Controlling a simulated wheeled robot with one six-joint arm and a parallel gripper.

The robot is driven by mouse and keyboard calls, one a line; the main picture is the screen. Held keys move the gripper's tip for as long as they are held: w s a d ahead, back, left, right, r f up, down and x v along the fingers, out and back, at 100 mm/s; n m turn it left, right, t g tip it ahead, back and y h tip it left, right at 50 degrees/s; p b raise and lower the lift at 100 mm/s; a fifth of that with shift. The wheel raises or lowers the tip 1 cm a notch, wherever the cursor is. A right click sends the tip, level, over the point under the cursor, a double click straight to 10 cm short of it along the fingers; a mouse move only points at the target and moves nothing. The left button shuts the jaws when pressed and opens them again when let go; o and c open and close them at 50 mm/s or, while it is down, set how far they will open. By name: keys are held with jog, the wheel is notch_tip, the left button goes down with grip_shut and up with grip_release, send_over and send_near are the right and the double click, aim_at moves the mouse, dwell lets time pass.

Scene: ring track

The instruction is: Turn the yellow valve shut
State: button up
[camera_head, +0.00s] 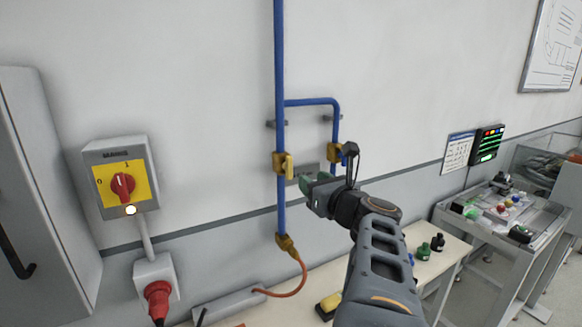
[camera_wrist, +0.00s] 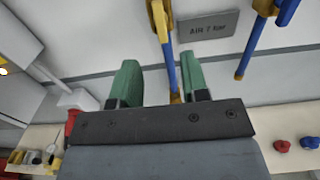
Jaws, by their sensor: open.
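A yellow valve (camera_head: 283,163) sits on the vertical blue pipe on the wall, with a short yellow lever that appears to lie along the pipe. It also shows at the top of the wrist view (camera_wrist: 159,18). A second yellow fitting (camera_head: 335,152) sits on the blue branch pipe to its right and shows at the wrist view's top right (camera_wrist: 265,7). My gripper (camera_head: 312,182) is open, with green fingers apart and nothing between them but the view of the pipe. In the head view it is just right of and slightly below the valve, apparently not touching it.
A grey label plate (camera_wrist: 208,25) is on the wall between the pipes. A yellow lower fitting (camera_head: 286,243) feeds an orange hose (camera_head: 294,284). A red rotary switch (camera_head: 123,185) is at left. A bench (camera_head: 436,262) with small items stands below; a side table (camera_head: 500,225) is at right.

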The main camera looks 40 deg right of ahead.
aim_at(291, 167)
jog(key=w, duration=0.3)
jog(key=w+d, duration=0.1)
jog(key=w, duration=0.3)
jog(key=w+p, duration=0.1)
jog(key=w, duration=0.3)
jog(key=shift+d, duration=0.25)
jog(key=c, duration=0.8)
jog(key=shift+o, duration=0.2)
